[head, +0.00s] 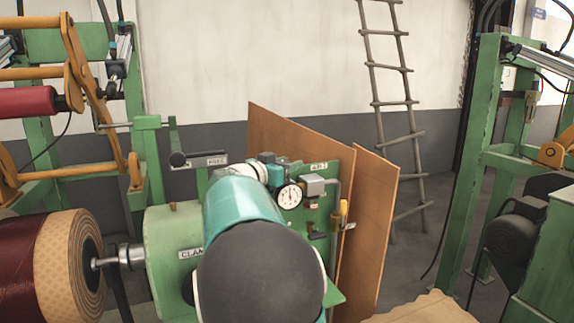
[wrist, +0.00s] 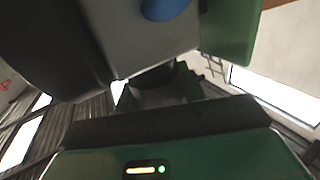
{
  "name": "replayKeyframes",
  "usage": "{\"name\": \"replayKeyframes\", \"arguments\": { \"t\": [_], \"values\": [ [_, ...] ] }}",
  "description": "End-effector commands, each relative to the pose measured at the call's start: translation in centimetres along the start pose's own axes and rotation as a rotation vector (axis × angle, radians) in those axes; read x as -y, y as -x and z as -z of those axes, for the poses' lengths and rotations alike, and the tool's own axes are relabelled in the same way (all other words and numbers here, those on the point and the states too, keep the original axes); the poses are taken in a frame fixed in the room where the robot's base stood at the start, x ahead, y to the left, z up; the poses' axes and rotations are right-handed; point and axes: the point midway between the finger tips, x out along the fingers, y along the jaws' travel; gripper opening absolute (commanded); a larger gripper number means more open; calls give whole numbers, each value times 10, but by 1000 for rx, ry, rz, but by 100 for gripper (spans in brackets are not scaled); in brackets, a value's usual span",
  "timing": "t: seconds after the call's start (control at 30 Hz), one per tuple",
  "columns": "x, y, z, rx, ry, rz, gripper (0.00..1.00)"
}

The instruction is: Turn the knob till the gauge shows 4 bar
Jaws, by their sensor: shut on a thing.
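The round white gauge (head: 290,196) faces me on a green panel in the head view. Its dark needle stands nearly upright; the scale is too small to read. My gripper (head: 270,171) is just left of the gauge, at the far end of my teal arm. It is shut on the knob, which is mostly hidden behind the gripper and arm.
The green panel (head: 326,168) also carries a grey box (head: 312,186) and a yellow-handled part (head: 343,209). Brown boards (head: 372,230) lean behind it. A lever (head: 180,159) and a large coil roll (head: 60,262) stand left. A ladder (head: 393,103) leans on the wall.

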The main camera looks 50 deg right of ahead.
Motion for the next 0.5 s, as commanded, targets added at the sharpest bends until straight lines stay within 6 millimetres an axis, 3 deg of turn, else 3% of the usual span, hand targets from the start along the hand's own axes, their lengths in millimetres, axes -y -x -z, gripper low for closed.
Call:
{"name": "replayKeyframes", "arguments": {
  "t": [0.03,0.13,0.5],
  "values": [
    [0,0,2,-2,-1,0,43],
    [0,0,1,-2,-2,0,61],
    [0,5,1,-1,-1,3,61]
  ]
}}
